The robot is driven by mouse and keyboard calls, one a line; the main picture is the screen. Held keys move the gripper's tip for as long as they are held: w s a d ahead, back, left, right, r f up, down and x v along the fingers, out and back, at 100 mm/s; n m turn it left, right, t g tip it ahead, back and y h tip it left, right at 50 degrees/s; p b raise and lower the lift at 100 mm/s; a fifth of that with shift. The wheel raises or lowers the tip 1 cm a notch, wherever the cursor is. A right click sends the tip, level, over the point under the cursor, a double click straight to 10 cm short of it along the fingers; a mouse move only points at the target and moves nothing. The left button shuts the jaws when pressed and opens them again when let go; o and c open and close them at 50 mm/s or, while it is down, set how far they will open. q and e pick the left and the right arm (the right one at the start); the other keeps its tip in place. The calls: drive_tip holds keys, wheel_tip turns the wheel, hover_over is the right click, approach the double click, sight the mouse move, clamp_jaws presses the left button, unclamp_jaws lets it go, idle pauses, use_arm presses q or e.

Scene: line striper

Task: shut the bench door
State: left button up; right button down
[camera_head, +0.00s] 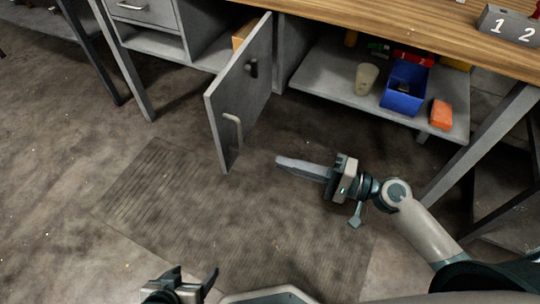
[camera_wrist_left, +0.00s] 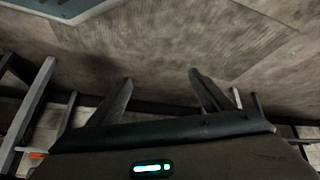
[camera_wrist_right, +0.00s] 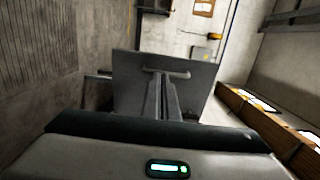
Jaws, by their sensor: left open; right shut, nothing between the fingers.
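The grey bench door (camera_head: 242,92) stands swung open under the workbench, with a pale bar handle (camera_head: 233,131) near its lower edge and a dark latch on its face. In the right wrist view the door (camera_wrist_right: 190,85) and its handle (camera_wrist_right: 167,72) show beyond my fingers. My right gripper (camera_head: 282,161) is shut and empty, to the right of the door and pointing at it, apart from it in the head view. My left gripper (camera_head: 192,283) is open and empty, low over the floor, well away from the door. It also shows in the left wrist view (camera_wrist_left: 160,88).
The wooden bench top (camera_head: 400,30) runs above. A shelf (camera_head: 340,92) right of the door holds a beige cup (camera_head: 366,78), a blue bin (camera_head: 405,87) and an orange block (camera_head: 441,114). Bench legs stand at both sides. The ribbed floor mat (camera_head: 165,200) is clear.

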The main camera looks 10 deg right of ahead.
sight(223, 145)
use_arm(q)
drive_tip(key=s+a+g+p, duration=0.1)
drive_tip(key=s+a+y+p, duration=0.1)
drive_tip(key=a, duration=0.1)
drive_tip(key=a+g+p, duration=0.1)
drive_tip(key=shift+s+a+f+g+y, duration=0.2)
drive_tip(key=shift+s+g+y, duration=0.1)
drive_tip(key=shift+s, duration=0.1)
use_arm(e)
drive_tip(key=x, duration=1.3)
drive_tip(key=shift+a, duration=0.2)
use_arm(q)
drive_tip(key=shift+r, duration=0.1)
use_arm(e)
drive_tip(key=shift+w, duration=0.1)
